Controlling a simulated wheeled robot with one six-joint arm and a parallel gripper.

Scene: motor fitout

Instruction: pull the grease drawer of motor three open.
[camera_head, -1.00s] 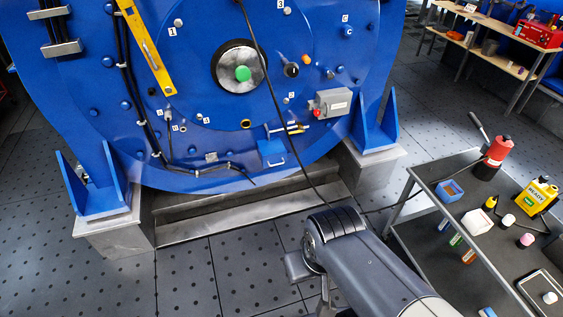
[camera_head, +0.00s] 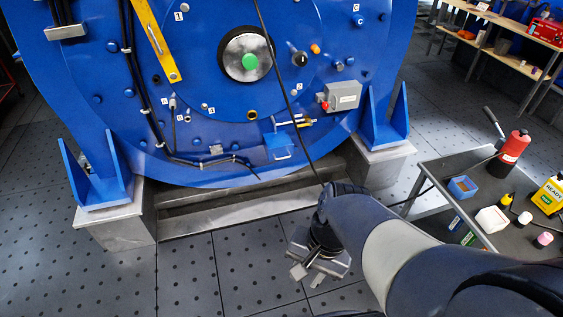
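The big blue motor (camera_head: 215,120) fills the upper left of the view. The grease drawer (camera_head: 278,142) is a small blue box low on its face, with a pale wire handle (camera_head: 283,155) at its front lower edge. I cannot tell whether the drawer is out at all. My gripper (camera_head: 308,276) hangs over the floor in front of the motor, below and to the right of the drawer and apart from it. Its two short fingers show a gap between them, with nothing held.
A grey metal table (camera_head: 430,182) with bottles, a blue bin (camera_head: 462,187) and a red canister (camera_head: 512,148) stands at right. A grey box with a red knob (camera_head: 342,96) sits above right of the drawer. A dark cable hangs past the drawer's right side. Floor at left is clear.

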